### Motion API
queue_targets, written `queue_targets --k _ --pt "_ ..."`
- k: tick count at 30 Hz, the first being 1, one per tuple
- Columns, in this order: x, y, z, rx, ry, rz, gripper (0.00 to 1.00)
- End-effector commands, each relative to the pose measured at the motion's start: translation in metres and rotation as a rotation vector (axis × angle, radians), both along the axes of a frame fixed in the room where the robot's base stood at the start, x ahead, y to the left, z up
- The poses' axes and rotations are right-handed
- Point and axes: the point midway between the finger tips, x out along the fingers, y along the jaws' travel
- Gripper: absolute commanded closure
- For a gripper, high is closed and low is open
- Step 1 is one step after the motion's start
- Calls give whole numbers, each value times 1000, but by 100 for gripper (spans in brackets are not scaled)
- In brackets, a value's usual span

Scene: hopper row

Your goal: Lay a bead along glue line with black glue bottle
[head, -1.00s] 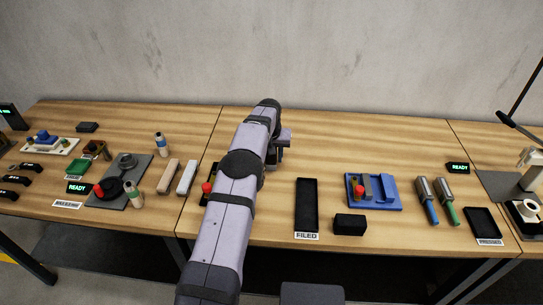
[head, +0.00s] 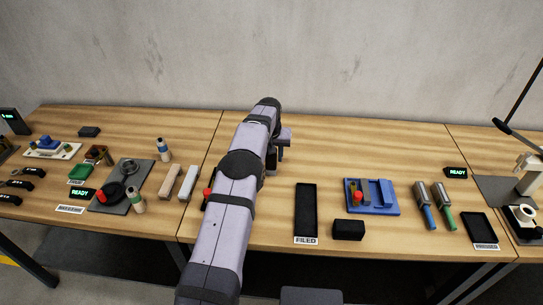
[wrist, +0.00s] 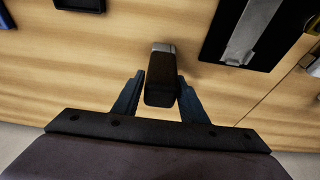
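My gripper (wrist: 161,76) is in the wrist view, its two fingers on either side of a dark block-like thing (wrist: 161,82) with a grey far end. Narrow strips of wood show between the fingers and this thing, so the gripper looks open around it. I cannot tell whether it is the black glue bottle. In the head view my arm hides most of this spot. A white bottle with a blue band (head: 163,150) and a pale bottle with a green band (head: 137,200) stand at left. I cannot make out a glue line.
A black tray with a grey strip (wrist: 212,42) lies at upper right in the wrist view. The FILED tray (head: 306,207), a black block (head: 349,229) and a blue fixture (head: 380,208) are right of my arm. Two pale bars (head: 170,182) lie left. Wood behind the FILED tray is clear.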

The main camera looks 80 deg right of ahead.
Motion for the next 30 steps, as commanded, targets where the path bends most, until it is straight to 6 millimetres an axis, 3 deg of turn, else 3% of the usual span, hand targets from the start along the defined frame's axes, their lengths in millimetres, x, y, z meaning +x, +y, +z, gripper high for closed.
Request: queue_targets --k 15,26,30 --pt "0 0 20 -1 0 0 61" --pt "0 0 21 0 0 0 61" --pt "0 0 21 0 0 0 92"
